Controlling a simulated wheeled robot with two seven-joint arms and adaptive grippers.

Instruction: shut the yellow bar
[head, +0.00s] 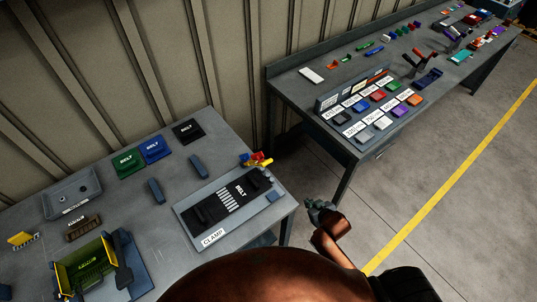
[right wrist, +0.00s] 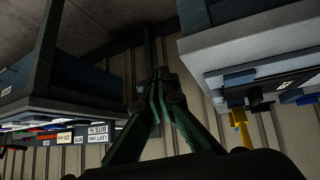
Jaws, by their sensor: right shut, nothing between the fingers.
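The clamp press (head: 238,198) lies on the near table, a grey plate with a black belt strip and a label reading CLAMP. The yellow bar (head: 264,163) shows at the plate's far right corner, beside small red and blue parts. A yellow piece, likely the same bar, shows in the right wrist view (right wrist: 240,128), below a grey tabletop edge. My right gripper (head: 318,206) is shut and empty, off the table's right edge and apart from the bar. Its closed fingers show in the right wrist view (right wrist: 157,92). My left gripper is not in view.
Green (head: 127,163), blue (head: 156,150) and black (head: 187,131) belt pieces lie at the back of the near table (head: 165,235). A yellow-green bin (head: 85,265) stands at front left. A second table (head: 300,95) is beyond a floor gap.

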